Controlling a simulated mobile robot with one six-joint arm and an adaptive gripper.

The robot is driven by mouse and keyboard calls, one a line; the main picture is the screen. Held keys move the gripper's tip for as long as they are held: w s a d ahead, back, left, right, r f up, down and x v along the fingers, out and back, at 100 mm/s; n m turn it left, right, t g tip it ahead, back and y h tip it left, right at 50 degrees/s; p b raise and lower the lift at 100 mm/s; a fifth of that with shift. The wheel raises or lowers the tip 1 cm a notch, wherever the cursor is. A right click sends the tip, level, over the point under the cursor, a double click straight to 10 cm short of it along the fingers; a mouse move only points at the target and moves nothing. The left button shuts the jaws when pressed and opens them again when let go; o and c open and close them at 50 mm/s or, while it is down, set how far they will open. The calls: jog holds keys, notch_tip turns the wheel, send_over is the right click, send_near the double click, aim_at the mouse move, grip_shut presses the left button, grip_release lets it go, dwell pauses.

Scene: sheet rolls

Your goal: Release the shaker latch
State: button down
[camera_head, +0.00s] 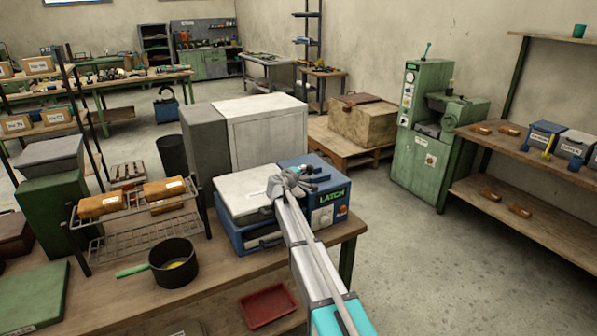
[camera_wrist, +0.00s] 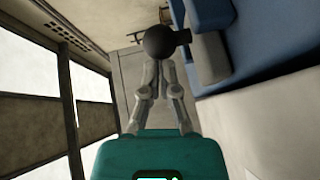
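The shaker (camera_head: 327,196) is a blue box with a white top plate (camera_head: 243,192), standing near the right end of the wooden bench. Its front reads LATCH, with a dial and a red mark below. My gripper (camera_head: 288,179) is over the shaker's top, between plate and front panel, hiding part of both. In the wrist view my gripper's fingers (camera_wrist: 159,62) are drawn close together at a black round knob (camera_wrist: 160,42) with a short stub to the right. The knob covers the fingertips; no clear grasp shows. Blue housing (camera_wrist: 265,35) lies right of it.
A grey-white cabinet (camera_head: 262,132) stands directly behind the shaker. Left on the bench are a wire rack (camera_head: 135,232) with brown packages and a black pan (camera_head: 173,262) with a green handle. A red tray (camera_head: 267,305) lies below the bench top. Floor to the right is clear.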

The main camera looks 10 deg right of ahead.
jog(key=shift+s+a+r, duration=0.1)
jog(key=shift+a+r, duration=0.05)
jog(key=shift+a, duration=0.35)
jog(key=a, duration=0.2)
jog(key=s+a+p, duration=0.1)
jog(key=shift+r, duration=0.35)
jog(key=p+v, duration=0.1)
jog(key=v, duration=0.8)
jog(key=shift+s+a, duration=0.2)
jog(key=shift+d, duration=0.1)
